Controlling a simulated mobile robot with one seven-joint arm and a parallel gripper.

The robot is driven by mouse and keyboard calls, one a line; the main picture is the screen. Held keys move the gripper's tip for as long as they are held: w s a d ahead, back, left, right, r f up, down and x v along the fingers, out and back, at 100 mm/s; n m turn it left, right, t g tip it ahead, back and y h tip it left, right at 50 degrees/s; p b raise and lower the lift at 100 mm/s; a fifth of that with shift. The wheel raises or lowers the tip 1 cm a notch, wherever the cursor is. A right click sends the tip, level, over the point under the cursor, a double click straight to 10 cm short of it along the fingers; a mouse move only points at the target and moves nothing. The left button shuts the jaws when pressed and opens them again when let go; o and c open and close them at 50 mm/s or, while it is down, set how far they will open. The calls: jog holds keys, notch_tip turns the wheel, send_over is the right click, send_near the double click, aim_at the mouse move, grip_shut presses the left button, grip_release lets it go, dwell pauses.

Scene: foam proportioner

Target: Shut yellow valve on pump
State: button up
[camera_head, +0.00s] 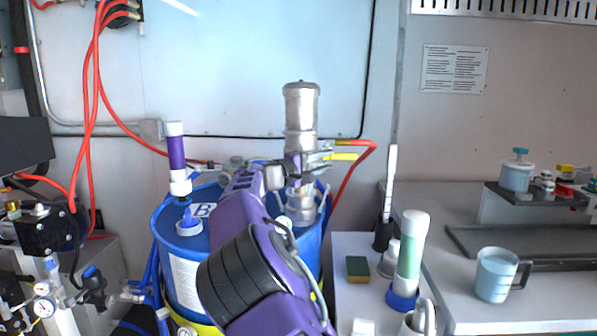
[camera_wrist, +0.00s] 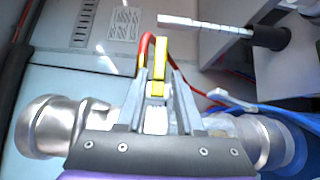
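The silver pump (camera_head: 301,105) stands upright on the blue drum; its metal body spans the wrist view behind my gripper (camera_wrist: 157,75). The yellow valve handle (camera_head: 342,156) sticks out to the right of the pump, beside the red hose. In the wrist view the yellow handle (camera_wrist: 158,62) lies between my fingertips, with small gaps seeming to show on both sides. My gripper (camera_head: 324,160) is in front of the pump in the head view, fingers parted and pointing right toward the handle. I cannot tell whether either finger touches it. My gripper hides part of the pump and the valve's base.
Blue drums (camera_head: 185,265) stand below my arm. A purple-and-white tube (camera_head: 177,160) rises at the left. A white side table (camera_head: 350,300) holds a sponge (camera_head: 357,269) and a green-and-white cylinder (camera_head: 411,255). A jug (camera_head: 496,275) stands on the right counter. Red hoses hang at the left.

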jog(key=v, duration=1)
jog(key=shift+s+a, duration=0.2)
jog(key=shift+s, duration=0.05)
